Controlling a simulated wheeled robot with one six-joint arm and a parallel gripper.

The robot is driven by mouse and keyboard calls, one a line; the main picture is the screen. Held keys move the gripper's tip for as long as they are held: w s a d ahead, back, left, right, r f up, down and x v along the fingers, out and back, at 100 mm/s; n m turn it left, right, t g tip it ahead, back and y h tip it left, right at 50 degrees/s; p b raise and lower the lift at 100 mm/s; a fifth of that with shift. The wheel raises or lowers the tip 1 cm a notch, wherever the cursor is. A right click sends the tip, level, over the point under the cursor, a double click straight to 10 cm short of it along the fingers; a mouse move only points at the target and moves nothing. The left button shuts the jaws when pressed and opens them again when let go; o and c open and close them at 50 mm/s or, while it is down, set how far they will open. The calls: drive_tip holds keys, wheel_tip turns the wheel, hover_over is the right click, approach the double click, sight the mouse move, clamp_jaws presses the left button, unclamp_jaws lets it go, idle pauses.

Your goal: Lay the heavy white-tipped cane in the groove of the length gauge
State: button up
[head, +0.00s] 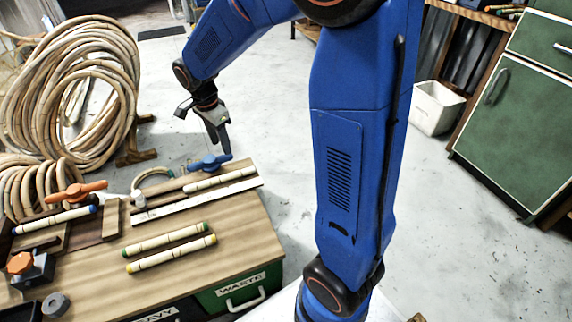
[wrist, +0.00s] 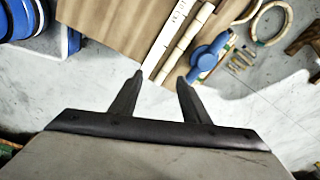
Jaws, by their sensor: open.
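A pale cane (head: 220,179) with no coloured tip that I can make out lies along the length gauge, beside its white scale strip (head: 200,202). It seems to rest in the groove. In the wrist view the cane (wrist: 187,42) lies parallel to the scale strip (wrist: 165,38), its near end just beyond my fingertips. My gripper (head: 226,152) is open and empty, above and beyond the right end of the gauge. The cane's weight cannot be seen.
A blue clamp handle (head: 209,162) stands close behind the cane. A green-tipped cane (head: 165,239) and a yellow-tipped cane (head: 171,253) lie on the bench (head: 240,232). A blue-tipped cane (head: 54,220) and orange handle (head: 75,193) are left. Rattan coils (head: 118,50) stand behind.

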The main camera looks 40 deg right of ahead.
drive_tip(key=s+d+r+n+t, duration=0.1)
drive_tip(key=s+d+r+n, duration=0.1)
drive_tip(key=s+r+n, duration=0.4)
drive_tip(key=s+d+r+n+t, duration=0.1)
drive_tip(key=s+d+r+n, duration=0.15)
drive_tip(key=s, duration=0.55)
drive_tip(key=s+d+r+n+t+y, duration=0.1)
drive_tip(key=s+n, duration=0.6)
drive_tip(key=s, duration=0.8)
drive_tip(key=shift+r+t, duration=0.2)
drive_tip(key=shift+t, duration=0.3)
